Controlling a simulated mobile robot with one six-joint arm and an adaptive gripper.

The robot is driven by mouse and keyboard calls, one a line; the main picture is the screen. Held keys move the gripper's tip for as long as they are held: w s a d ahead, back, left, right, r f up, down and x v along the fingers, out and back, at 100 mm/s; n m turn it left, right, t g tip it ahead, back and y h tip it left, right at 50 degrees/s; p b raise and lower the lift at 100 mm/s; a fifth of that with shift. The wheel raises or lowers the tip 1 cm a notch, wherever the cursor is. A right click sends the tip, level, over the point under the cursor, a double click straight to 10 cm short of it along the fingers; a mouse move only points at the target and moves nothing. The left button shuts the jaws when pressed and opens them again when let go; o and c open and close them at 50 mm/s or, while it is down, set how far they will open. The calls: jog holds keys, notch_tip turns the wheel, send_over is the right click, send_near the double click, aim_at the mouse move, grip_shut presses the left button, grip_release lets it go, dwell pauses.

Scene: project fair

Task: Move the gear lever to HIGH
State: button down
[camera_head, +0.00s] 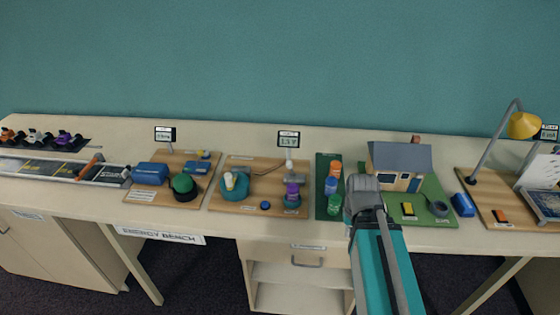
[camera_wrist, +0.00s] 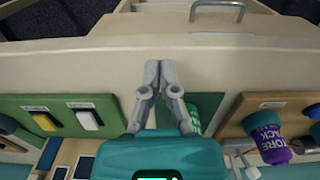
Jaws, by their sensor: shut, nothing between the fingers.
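No label naming a gear lever or HIGH is readable in either view. A small white knob (camera_head: 289,164) stands at the back of the middle wooden board (camera_head: 233,205), by a grey part; I cannot tell whether it is the gear lever or how it is set. My gripper (camera_wrist: 158,68) is shut and empty, its fingertips over the table's front edge strip in the wrist view. In the head view my gripper and arm cover part of the green boards, to the right of the middle wooden board.
Cylinders, including a purple one (camera_head: 292,194), stand on the middle wooden board, and coloured cylinders (camera_head: 331,185) on a green mat beside it. A model house (camera_head: 400,165) and a desk lamp (camera_head: 523,124) stand to the right. The front strip of the table (camera_head: 300,229) is mostly clear.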

jog(key=w+a+r+n+p, duration=0.3)
jog(key=w+r+p, duration=0.5)
jog(key=r+p, duration=0.5)
jog(key=w+a+n, duration=1.4)
jog(key=w+a, duration=0.4)
jog(key=a, duration=0.4)
jog(key=shift+a+n, duration=0.25)
jog(key=shift+n, duration=0.05)
jog(key=shift+f+b, duration=0.3)
